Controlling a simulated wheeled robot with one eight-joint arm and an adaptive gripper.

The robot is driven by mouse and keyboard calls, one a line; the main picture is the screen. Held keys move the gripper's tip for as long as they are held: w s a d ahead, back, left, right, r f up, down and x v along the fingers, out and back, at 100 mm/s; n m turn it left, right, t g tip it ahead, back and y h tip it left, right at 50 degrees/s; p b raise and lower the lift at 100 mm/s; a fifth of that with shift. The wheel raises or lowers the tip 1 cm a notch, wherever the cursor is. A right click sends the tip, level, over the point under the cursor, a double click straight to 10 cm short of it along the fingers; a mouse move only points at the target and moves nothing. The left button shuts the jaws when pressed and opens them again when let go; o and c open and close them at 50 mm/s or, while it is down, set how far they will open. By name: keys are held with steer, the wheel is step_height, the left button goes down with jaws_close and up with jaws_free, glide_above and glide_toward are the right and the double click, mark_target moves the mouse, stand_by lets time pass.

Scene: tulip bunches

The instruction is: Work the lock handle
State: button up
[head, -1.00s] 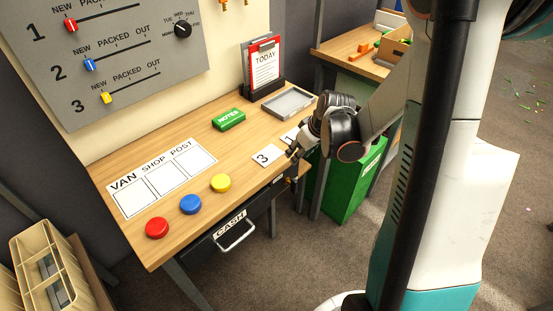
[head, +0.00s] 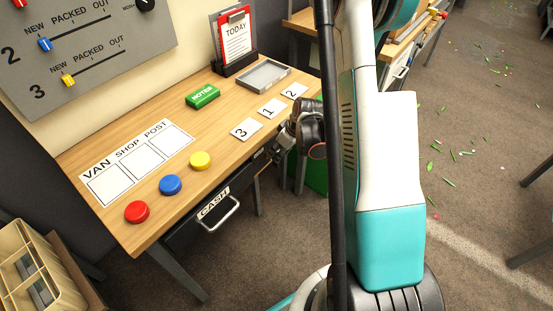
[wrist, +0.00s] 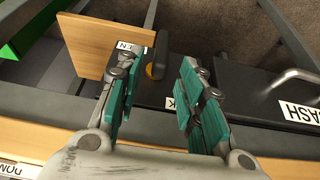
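The lock handle (wrist: 160,50) is a short dark lever with an orange part at its near end, seen in the wrist view. Small white labels beside it end in "N" (wrist: 127,47) and "K" (wrist: 170,102). My gripper (wrist: 158,66) is open, its teal-padded fingers on either side of the handle in the picture. I see no clear contact, and whether the handle lies between the fingertips or just beyond them I cannot tell. In the head view my gripper (head: 274,156) is at the desk's front edge, right of the cash drawer (head: 213,208); the handle is not discernible there.
The wooden desk (head: 225,150) holds cards 3, 1 and 2, a green notes box (head: 202,96), a grey tray (head: 264,74) and red, blue and yellow buttons. The drawer's metal handle (wrist: 296,78) sticks out at the right. A wooden panel (wrist: 88,42) stands close by.

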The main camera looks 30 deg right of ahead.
mark_target(273, 158)
steer(key=shift+b+x, duration=0.6)
steer(key=shift+x, duration=1.5)
jaws_close()
